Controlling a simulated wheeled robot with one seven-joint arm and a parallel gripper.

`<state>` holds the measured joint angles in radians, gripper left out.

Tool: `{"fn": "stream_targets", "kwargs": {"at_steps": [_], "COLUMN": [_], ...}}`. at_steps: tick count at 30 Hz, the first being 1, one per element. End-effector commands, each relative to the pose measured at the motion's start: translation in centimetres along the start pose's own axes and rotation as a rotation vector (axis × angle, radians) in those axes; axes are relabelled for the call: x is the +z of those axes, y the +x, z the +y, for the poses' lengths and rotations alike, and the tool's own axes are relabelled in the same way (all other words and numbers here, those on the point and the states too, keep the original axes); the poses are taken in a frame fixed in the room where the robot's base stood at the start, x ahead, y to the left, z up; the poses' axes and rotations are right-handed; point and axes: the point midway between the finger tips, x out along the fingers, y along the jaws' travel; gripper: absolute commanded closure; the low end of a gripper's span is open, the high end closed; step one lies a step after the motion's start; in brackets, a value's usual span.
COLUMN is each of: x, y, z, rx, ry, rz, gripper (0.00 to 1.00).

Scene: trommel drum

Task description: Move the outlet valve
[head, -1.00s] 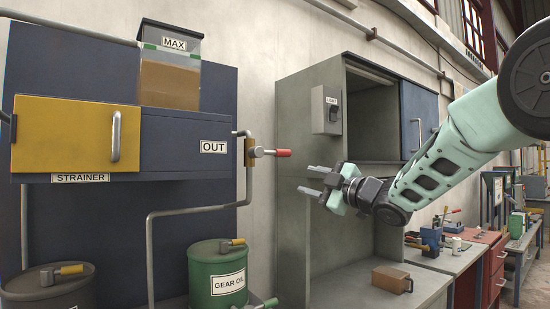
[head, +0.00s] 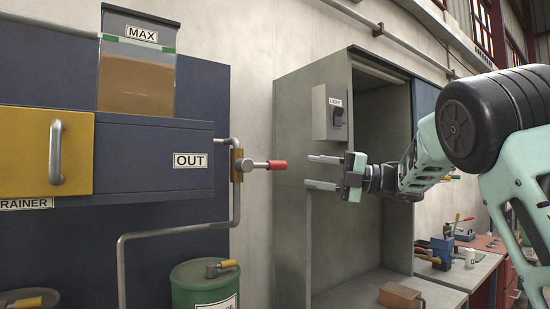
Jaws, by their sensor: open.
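The outlet valve (head: 238,165) is a brass-coloured body on the grey pipe, right of the blue box's OUT label (head: 190,160). Its lever ends in a red handle (head: 277,165) that points right, level. My gripper (head: 322,172) is open and empty. Its two fingers point left toward the red handle, with a gap between their tips and the handle in the picture. The fingers sit one above the other, at about the handle's height. Nothing hides the valve or its handle.
The clear tank (head: 136,80) marked MAX stands on the blue box beside a yellow door (head: 48,150). A green drum (head: 205,288) stands below the valve. The grey cabinet (head: 300,130) with a light switch (head: 337,115) is behind my gripper. A brown box (head: 400,296) lies low right.

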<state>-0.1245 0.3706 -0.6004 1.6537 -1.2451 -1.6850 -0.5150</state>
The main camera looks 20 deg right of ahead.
Motion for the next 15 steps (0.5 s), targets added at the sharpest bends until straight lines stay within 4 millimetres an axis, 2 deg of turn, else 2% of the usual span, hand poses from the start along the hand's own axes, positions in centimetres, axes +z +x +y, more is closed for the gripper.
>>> {"fn": "stream_targets", "kwargs": {"at_steps": [1, 6, 12, 15], "x": [0.0, 0.0, 0.0, 0.1], "y": [1.3, 4.9, 8.3, 9.5], "z": [0.5, 0.5, 0.3, 0.3], "rx": [0.0, -0.001, -0.001, -0.001], "ry": [0.004, 0.003, 0.002, 0.001], "rz": [0.004, 0.003, 0.002, 0.0], "gripper": [0.57, 0.57, 0.57, 0.57]}}
